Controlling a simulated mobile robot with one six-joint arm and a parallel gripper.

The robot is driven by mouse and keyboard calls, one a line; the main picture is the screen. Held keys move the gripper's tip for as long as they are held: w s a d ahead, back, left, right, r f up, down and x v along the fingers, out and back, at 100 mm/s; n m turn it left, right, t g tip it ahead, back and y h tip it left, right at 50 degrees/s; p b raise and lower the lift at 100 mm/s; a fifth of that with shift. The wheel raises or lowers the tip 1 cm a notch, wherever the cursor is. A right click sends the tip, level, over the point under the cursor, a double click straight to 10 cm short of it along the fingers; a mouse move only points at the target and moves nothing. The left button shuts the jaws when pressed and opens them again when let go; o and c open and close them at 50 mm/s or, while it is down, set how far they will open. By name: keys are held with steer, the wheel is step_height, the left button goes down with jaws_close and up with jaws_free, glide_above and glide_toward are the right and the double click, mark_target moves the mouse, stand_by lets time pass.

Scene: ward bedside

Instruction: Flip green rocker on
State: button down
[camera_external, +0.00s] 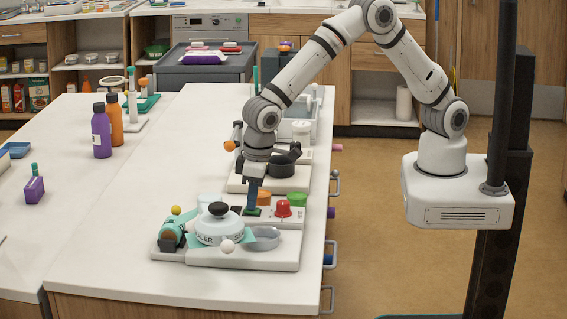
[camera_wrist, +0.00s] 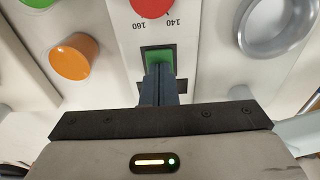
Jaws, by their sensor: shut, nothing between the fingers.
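The green rocker (camera_wrist: 160,62) sits in a dark frame on a pale panel, in the upper middle of the wrist view. In the outside view the green rocker (camera_external: 251,212) shows as a small patch on the panel on the white table. My gripper (camera_external: 253,205) points down right at it, its fingers closed together with nothing between them. In the wrist view the fingertips of my gripper (camera_wrist: 160,72) overlap the near edge of the rocker. I cannot tell whether they touch it. The fingers hide part of the rocker, and its on or off position is unclear.
An orange knob (camera_wrist: 75,57) is left of the rocker, a red knob (camera_wrist: 153,5) beyond it. A red dome (camera_external: 283,208) and green button (camera_external: 297,199) stand nearby. A white jar (camera_external: 219,228) stands close in front.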

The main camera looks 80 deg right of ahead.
steer(key=shift+r+p, duration=0.3)
steer(key=shift+r, duration=0.2)
step_height(320, 180, up, 13)
steer(key=s, duration=0.2)
steer(key=shift+s+b, duration=0.3)
steer(key=shift+s, duration=0.05)
steer(key=shift+f, duration=0.15)
steer(key=shift+w+d+r+t+b, duration=0.2)
steer(key=shift+w+d+t+b, duration=0.3)
steer(key=shift+b, duration=1)
steer(key=shift+w+a, duration=0.1)
steer(key=shift+a, duration=0.05)
steer(key=p, duration=0.2)
glide_toward(259, 209)
steer(key=w+f, duration=0.1)
steer(key=f, duration=0.1)
steer(key=w+f, duration=0.3)
steer(key=f, duration=0.1)
steer(key=shift+w, duration=0.35)
